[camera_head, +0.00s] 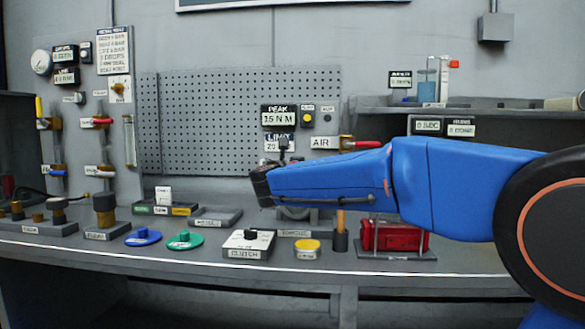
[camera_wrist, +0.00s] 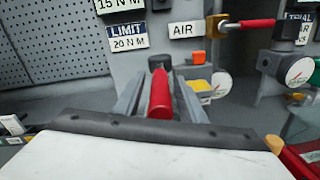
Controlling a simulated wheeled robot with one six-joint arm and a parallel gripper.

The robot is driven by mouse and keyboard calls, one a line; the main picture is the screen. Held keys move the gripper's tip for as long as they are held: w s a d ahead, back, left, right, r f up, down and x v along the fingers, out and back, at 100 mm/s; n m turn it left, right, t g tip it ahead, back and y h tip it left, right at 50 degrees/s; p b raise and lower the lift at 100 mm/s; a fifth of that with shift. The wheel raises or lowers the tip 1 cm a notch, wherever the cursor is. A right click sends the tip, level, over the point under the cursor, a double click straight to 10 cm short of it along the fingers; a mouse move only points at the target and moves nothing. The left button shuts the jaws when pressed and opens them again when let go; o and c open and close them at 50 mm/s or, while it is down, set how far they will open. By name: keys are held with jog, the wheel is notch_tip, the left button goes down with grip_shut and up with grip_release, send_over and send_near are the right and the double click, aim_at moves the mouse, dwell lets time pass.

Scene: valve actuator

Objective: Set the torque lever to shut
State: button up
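A red lever (camera_wrist: 160,95) shows in the wrist view, pointing toward the camera from a dark mount below the LIMIT sign; I take it for the torque lever. The grey fingers of my gripper (camera_wrist: 160,82) stand on either side of it, with narrow gaps seeming to show, so the gripper looks open around it. In the head view, my gripper (camera_head: 259,184) is at the left end of my blue arm, above the bench.
A PEAK display (camera_head: 285,117) reads 15 N M; the LIMIT sign (camera_wrist: 128,37) reads 20 N M. A red-handled AIR valve (camera_head: 362,144) is just above my arm. A yellow button (camera_head: 307,248), a clutch block (camera_head: 248,244) and a red box (camera_head: 394,236) stand on the bench below.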

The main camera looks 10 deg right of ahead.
jog(key=shift+x, duration=0.9)
grip_shut()
jog(key=shift+a, duration=0.15)
